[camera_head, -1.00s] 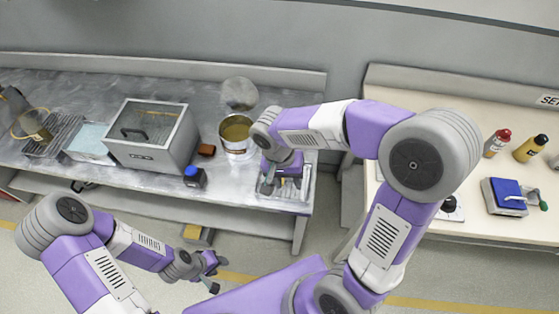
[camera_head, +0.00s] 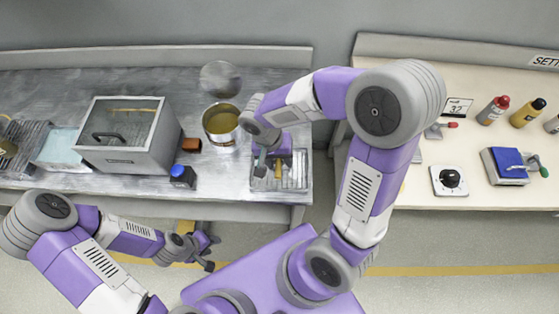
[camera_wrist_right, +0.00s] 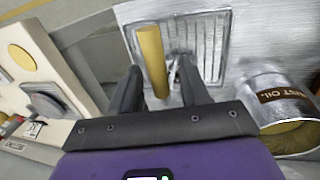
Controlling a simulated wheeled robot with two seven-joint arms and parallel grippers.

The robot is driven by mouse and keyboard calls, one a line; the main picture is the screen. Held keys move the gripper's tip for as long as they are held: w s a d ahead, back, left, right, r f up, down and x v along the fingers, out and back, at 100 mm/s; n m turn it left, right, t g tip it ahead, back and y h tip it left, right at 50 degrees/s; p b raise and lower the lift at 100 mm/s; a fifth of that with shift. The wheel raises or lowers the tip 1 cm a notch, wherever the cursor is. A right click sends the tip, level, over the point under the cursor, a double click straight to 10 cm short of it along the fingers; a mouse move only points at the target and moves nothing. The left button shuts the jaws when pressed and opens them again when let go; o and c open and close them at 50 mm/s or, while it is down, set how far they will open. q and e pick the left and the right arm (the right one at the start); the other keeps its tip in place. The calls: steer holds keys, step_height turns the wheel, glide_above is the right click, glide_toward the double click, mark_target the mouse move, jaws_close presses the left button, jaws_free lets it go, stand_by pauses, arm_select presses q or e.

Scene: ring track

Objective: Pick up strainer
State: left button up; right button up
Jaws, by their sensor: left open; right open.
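A tool with a yellow handle (camera_wrist_right: 152,60), probably the strainer, is at a ribbed metal tray (camera_wrist_right: 219,40); most of it is hidden. The tray also shows in the head view (camera_head: 298,178) at the right end of the grey bench. My right gripper (camera_wrist_right: 159,68) is open over the tray, its two dark fingers on either side of the yellow handle. No grip on the handle shows. In the head view my right gripper (camera_head: 270,165) partly covers the tray. My left gripper (camera_head: 208,250) is open and empty in front of the bench.
An oil can (camera_head: 221,124) stands left of the tray, with a round grey disc (camera_head: 220,78) behind it. A grey box (camera_head: 130,150), a brown block (camera_head: 191,145) and a blue-capped bottle (camera_head: 182,176) are further left. A pale table (camera_head: 450,188) with bottles stands right.

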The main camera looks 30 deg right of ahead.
jaws_close()
stand_by(0.5)
